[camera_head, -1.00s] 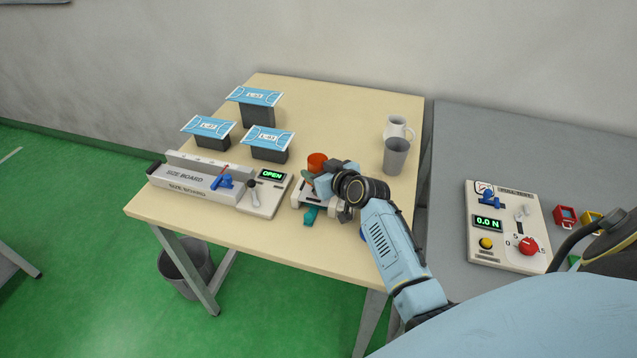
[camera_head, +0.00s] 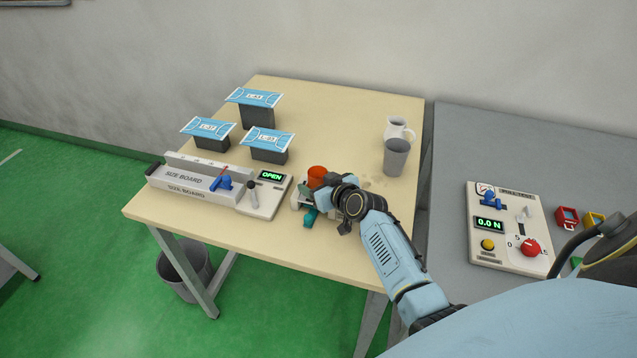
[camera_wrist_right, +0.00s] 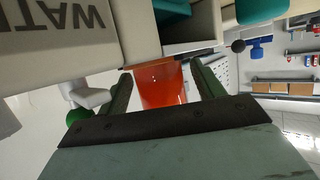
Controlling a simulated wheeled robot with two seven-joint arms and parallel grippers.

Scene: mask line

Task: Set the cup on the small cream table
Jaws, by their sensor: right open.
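An orange-red cup (camera_head: 317,176) stands among the small cream and teal parts at the front middle of the cream-topped table (camera_head: 330,105). My right gripper (camera_head: 324,184) is low beside it and covers part of it and of what lies beneath. In the right wrist view the cup (camera_wrist_right: 160,85) lies between the two fingers of my open right gripper (camera_wrist_right: 162,78). I cannot tell whether a finger touches it. The cup's base and the surface under it are hidden. My left gripper is not in view.
A size board (camera_head: 200,178) with an open display is left of my gripper. Mask stands (camera_head: 258,113) are behind it. A grey cup (camera_head: 396,157) and a white jug (camera_head: 399,130) stand at the right. A grey bench (camera_head: 450,150) holds a tester panel (camera_head: 505,228).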

